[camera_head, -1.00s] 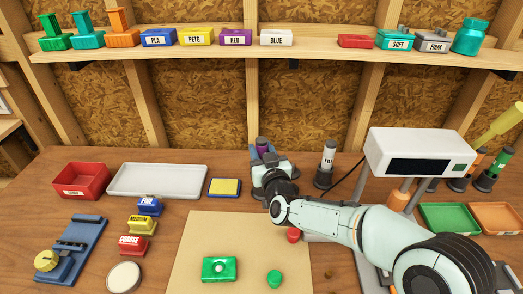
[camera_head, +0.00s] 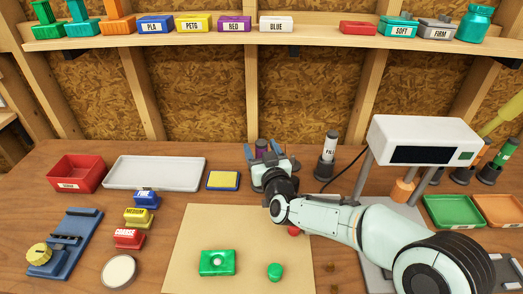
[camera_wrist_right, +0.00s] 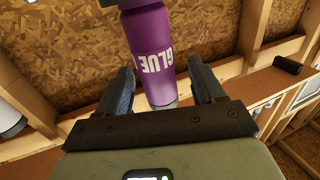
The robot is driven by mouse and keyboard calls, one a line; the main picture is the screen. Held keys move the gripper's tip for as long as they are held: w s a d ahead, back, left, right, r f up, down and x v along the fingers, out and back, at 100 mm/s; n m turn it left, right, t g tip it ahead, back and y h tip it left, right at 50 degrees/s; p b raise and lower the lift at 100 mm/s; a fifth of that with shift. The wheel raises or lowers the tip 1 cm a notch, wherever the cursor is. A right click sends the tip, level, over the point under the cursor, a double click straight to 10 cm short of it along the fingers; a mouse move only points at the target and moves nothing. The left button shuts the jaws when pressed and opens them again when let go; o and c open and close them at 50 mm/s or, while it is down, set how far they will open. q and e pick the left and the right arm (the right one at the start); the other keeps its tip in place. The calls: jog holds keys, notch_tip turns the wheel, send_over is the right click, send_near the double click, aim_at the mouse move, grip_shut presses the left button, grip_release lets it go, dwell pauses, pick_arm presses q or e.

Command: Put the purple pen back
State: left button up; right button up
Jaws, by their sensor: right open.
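The purple pen (camera_head: 261,150) stands upright at the back of the bench, partly hidden by my right gripper. The right wrist view shows it upside down, as a purple tube (camera_wrist_right: 149,50) lettered GLUE with a grey end. A dark part, cut off by the picture edge, is at its other end. My right gripper (camera_head: 263,153) is open, with its blue-grey fingers on either side of the pen. In the right wrist view there are gaps between the pen and both fingers (camera_wrist_right: 160,80). My left gripper is not in view.
A white pen (camera_head: 329,146) stands in a dark holder to the right. A white machine (camera_head: 424,137) on posts stands further right. A yellow-topped blue pad (camera_head: 223,180) and a white tray (camera_head: 155,173) lie to the left. A shelf (camera_head: 330,41) of labelled blocks runs above.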

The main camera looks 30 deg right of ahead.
jog(key=shift+s, duration=0.1)
jog(key=v, duration=1.3)
jog(key=shift+s+a, duration=0.1)
